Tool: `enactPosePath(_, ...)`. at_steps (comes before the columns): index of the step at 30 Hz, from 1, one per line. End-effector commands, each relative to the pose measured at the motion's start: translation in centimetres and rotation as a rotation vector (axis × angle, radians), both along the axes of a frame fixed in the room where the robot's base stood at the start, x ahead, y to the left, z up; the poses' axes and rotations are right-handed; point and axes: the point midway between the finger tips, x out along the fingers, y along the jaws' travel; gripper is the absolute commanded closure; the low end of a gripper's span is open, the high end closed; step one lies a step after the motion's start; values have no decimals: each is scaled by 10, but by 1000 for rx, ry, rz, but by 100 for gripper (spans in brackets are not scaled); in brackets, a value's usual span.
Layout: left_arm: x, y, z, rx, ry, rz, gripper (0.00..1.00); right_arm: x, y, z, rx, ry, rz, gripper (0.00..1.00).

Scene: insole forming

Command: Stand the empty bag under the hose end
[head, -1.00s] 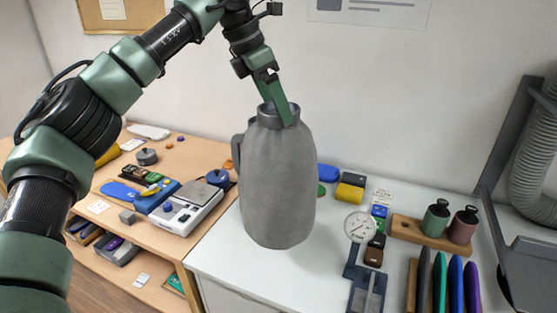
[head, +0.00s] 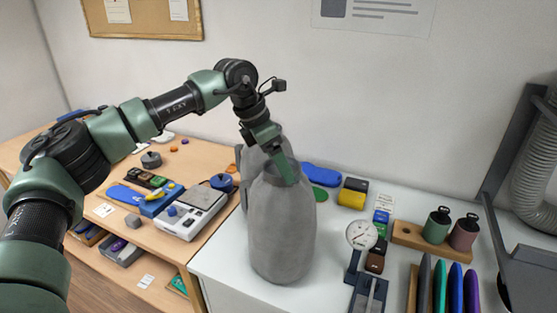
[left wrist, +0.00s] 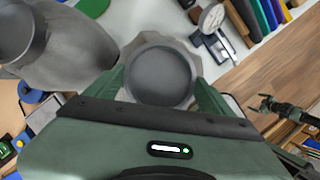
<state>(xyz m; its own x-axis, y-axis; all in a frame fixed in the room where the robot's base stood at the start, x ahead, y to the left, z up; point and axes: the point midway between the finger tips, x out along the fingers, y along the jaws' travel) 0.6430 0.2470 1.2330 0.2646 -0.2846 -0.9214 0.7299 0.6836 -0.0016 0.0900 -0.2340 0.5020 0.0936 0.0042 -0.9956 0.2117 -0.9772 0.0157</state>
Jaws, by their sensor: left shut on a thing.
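A grey bag (head: 282,235) with a round neck stands upright over the white worktop, near its left side. My left gripper (head: 285,172) is shut on its neck from above. In the left wrist view the round dark neck (left wrist: 160,78) sits between my two green fingers. I cannot tell whether its base touches the worktop. A second grey vessel (head: 254,165) is partly hidden behind the bag; it also shows in the left wrist view (left wrist: 75,45). A ribbed grey hose (head: 537,165) is at the right edge; its end is not clear. My right gripper (left wrist: 280,110) seems to show small in the left wrist view.
A dial gauge (head: 361,236) stands right of the bag. A wooden block with green and brown weights (head: 438,223) and a rack of coloured insoles (head: 455,285) are farther right. A wooden table (head: 130,225) with a scale (head: 192,212) is at left.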

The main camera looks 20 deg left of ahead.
Motion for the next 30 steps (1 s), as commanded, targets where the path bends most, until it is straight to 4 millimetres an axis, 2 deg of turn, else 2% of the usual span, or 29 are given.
enactPosePath(6, 0, 0, -3, -2, -4, -1, 90, -1, 2, -4, 2, 1, -1, 0)
enactPosePath(7, 0, 0, -3, -1, -1, 0, 9, -1, 2, -3, 2, 1, -1, 0)
enactPosePath(8, 0, 0, -2, 0, 0, 0, 0, -1, 2, -3, 2, 1, -1, 0)
enactPosePath(19, -1, 1, 5, -1, -2, 0, 0, -2, 1, -3, 1, 3, 0, 0)
enactPosePath(23, -6, 8, 24, -1, -4, 2, 0, -3, 0, -12, 0, 4, 1, 0)
enactPosePath(30, -20, 22, 73, -2, -5, 0, 0, -3, -2, -25, -2, 5, 2, 0)
